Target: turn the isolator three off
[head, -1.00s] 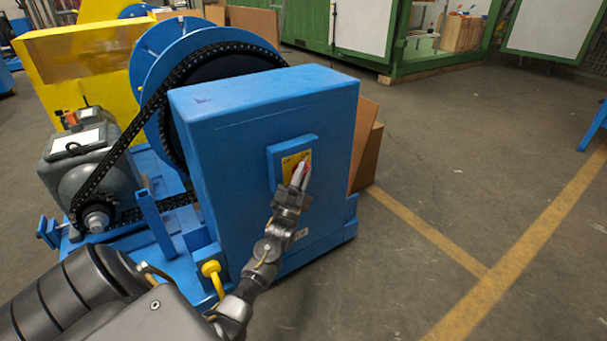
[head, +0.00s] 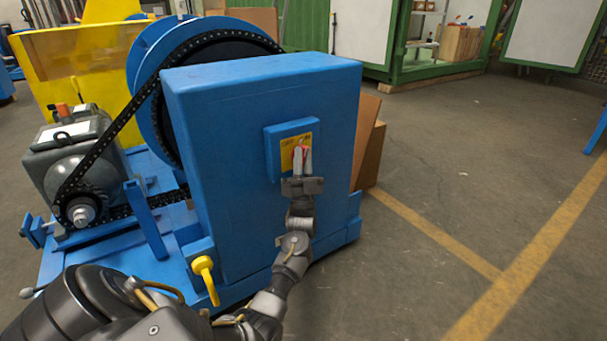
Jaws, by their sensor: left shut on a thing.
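The isolator (head: 287,139) is a blue box with a yellow plate on the front of the blue cabinet (head: 230,190). Its red handle (head: 306,152) shows between my left gripper's fingers. My left gripper (head: 301,165) is shut on the handle, reaching up to it from below. The gripper covers the lower part of the plate and most of the handle, and the lettering on the plate is too small to read surely. My right gripper is not in view.
A chain (head: 112,145) runs from the grey motor (head: 70,150) to the big blue wheel (head: 140,75) at the left. A yellow hooked lever (head: 205,277) stands at the cabinet's lower left. Brown boards (head: 368,145) lean behind the cabinet. The floor at the right is clear.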

